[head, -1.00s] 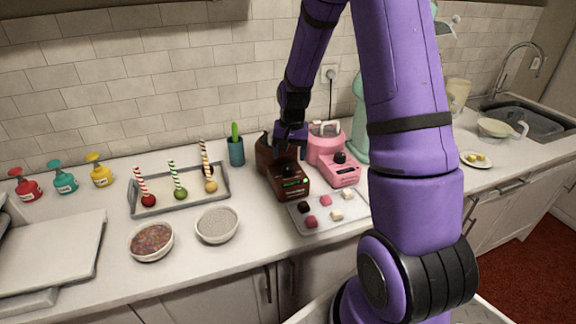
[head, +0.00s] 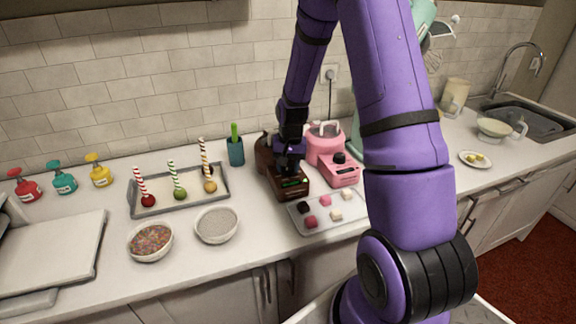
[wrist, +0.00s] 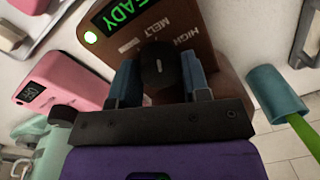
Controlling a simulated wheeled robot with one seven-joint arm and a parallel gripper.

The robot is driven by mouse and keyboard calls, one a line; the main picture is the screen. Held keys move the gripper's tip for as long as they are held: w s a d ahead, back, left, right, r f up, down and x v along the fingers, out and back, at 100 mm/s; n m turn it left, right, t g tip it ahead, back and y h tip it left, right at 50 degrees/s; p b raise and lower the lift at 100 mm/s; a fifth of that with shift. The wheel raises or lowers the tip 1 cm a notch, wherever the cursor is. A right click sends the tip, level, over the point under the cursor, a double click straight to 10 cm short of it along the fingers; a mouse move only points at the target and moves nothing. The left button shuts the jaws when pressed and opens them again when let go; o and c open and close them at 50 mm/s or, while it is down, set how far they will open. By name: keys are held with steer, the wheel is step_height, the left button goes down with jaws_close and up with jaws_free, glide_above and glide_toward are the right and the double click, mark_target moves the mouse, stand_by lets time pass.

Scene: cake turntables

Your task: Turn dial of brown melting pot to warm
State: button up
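The brown melting pot (head: 293,190) stands on the counter near the wall; in the wrist view its brown front panel (wrist: 118,30) shows a lit green display reading "...ADY", a lit round light, and the labels MELT and HIGH. Its black dial (wrist: 158,68) has a white mark pointing toward the top of the wrist view, near those labels. A WARM label is not visible. My gripper (wrist: 160,80) points down over the panel, with one blue finger on each side of the dial. The fingers look apart, with narrow gaps beside the dial; contact is not clear. In the head view my gripper (head: 288,163) hides the dial.
A tray of sweets (head: 300,222) lies in front. A teal cup (head: 236,152) with a green utensil stands left. Bowls and a cake-pop tray (head: 134,207) are further left.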

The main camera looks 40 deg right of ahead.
mark_target(289, 165)
steer(key=shift+n, duration=0.3)
steer(key=n, duration=0.4)
steer(key=shift+w+n, duration=0.1)
steer(key=shift+n, duration=0.2)
steer(key=shift+n+g, duration=0.3)
steer(key=shift+n, duration=1.9)
steer(key=o, duration=0.9)
steer(key=shift+o, duration=0.2)
step_height(289, 165, up, 11)
steer(key=shift+d, duration=0.3)
steer(key=shift+f, duration=0.1)
